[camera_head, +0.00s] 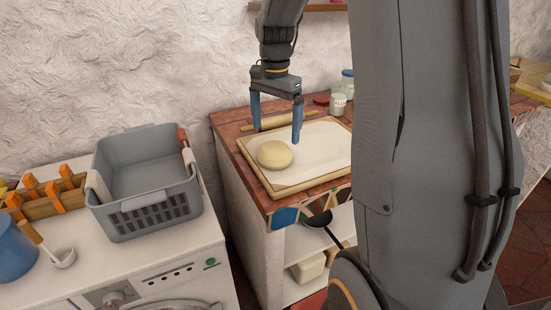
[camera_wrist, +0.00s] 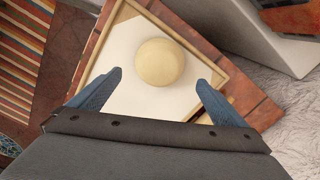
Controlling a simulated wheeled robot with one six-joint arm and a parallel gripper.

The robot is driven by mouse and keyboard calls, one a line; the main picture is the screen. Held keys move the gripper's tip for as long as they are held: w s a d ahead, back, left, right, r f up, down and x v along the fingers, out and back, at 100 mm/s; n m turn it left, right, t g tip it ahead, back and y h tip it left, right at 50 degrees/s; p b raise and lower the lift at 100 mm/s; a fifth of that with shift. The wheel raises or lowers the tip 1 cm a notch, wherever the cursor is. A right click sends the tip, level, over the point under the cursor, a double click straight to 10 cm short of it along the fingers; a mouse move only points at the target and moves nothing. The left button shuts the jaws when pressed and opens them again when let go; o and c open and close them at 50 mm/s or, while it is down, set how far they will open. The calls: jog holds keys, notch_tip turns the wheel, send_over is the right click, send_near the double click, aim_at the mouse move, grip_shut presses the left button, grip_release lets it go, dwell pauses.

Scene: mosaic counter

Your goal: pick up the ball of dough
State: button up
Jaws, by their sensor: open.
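The ball of dough (camera_head: 275,154) is pale, round and smooth. It rests on a white sheet in a wooden-rimmed tray (camera_head: 253,174) on the tiled counter. In the wrist view the dough (camera_wrist: 159,62) lies beyond the fingertips, roughly midway between them from side to side. My gripper (camera_head: 278,135) points down over the tray, with its blue fingers wide apart. In the wrist view my gripper (camera_wrist: 158,78) is open and empty, and neither finger appears to touch the dough.
A rolling pin (camera_head: 280,121) lies behind the tray. Jars (camera_head: 338,103) stand at the back of the counter. A grey basket (camera_head: 150,185) stands on the washing machine (camera_head: 170,265) at left, across a gap. A dark ladle (camera_head: 318,219) hangs at the counter's front.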

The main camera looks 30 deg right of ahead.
aim_at(275, 145)
jog(key=shift+s+a+f+p, duration=0.1)
jog(key=shift+f+p, duration=0.6)
jog(key=shift+f, duration=1.2)
jog(key=shift+s+a+f+p, duration=0.1)
jog(key=shift+f+p, duration=0.55)
jog(key=shift+f, duration=1.25)
jog(key=c, duration=1.4)
jog(key=shift+o, duration=0.2)
jog(key=shift+w+r, duration=0.1)
